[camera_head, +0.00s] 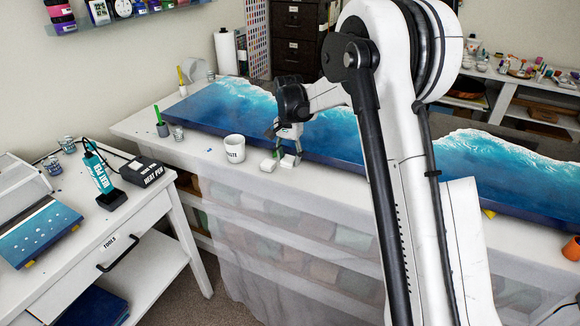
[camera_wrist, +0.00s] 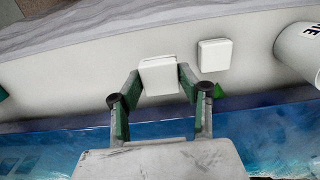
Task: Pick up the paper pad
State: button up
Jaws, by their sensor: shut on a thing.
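A small white square paper pad (camera_wrist: 158,74) sits between the two green-and-black fingers of my gripper (camera_wrist: 159,84) in the wrist view, and the fingers are shut on its sides. In the head view my gripper (camera_head: 288,151) points down at the table's front edge, with the held pad (camera_head: 288,161) at its tips. Whether the pad is raised off the table cannot be told. A second white pad (camera_wrist: 214,55) lies free beside it in the wrist view, and it also shows in the head view (camera_head: 268,165).
A white cup (camera_head: 234,149) stands left of the pads and shows in the wrist view (camera_wrist: 301,50). A long blue wave-painted resin panel (camera_head: 232,112) lies behind my gripper. A side table (camera_head: 150,202) with a heat pen (camera_head: 101,172) is at left.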

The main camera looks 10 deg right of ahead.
jog(key=s+a+r, duration=0.5)
jog(key=a+r, duration=0.1)
jog(key=a, duration=0.3)
jog(key=shift+s+a+r+b, duration=0.2)
jog(key=shift+s+a+b, duration=0.1)
jog(key=shift+s+b, duration=0.1)
